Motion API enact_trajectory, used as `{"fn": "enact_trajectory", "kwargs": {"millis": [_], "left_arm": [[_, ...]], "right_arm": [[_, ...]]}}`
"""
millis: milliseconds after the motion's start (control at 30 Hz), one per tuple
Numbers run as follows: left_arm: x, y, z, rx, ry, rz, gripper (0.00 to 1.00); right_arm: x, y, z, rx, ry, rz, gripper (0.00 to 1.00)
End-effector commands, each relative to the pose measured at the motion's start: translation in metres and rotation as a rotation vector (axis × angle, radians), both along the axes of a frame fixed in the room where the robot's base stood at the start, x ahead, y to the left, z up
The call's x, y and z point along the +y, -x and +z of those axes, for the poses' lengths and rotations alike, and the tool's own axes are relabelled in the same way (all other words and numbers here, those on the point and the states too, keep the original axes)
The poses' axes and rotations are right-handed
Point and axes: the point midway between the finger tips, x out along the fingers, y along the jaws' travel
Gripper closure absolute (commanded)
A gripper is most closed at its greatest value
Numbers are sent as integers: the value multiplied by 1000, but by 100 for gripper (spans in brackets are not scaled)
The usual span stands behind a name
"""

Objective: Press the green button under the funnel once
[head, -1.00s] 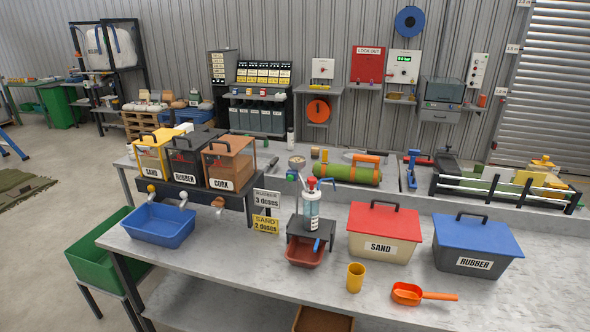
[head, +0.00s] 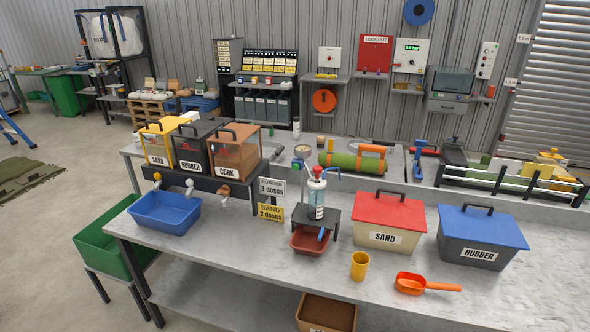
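Neither of my grippers is in view.
The grey bench (head: 225,255) carries sand, rubber and cork hoppers, a blue tub (head: 165,212), a sand box (head: 388,220), a rubber box (head: 480,237), a yellow cup (head: 359,265) and an orange scoop (head: 425,285). A green bin (head: 112,245) stands at the left.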

Motion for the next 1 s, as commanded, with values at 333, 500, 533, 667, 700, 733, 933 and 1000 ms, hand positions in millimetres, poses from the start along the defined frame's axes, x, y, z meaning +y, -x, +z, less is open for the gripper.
{"fn": "enact_trajectory", "kwargs": {"millis": [333, 500, 533, 667, 700, 733, 933, 1000], "left_arm": [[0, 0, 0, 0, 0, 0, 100], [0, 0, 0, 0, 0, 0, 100], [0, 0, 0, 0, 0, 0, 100], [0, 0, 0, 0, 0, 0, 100], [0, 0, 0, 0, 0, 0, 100], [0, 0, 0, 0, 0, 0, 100], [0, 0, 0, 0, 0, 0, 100], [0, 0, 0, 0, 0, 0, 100]], "right_arm": [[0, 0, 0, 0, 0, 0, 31], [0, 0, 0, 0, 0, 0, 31], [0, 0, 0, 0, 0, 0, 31], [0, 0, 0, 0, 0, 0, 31], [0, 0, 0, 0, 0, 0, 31], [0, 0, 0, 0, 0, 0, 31], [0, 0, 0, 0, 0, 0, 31], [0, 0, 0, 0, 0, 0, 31]]}}
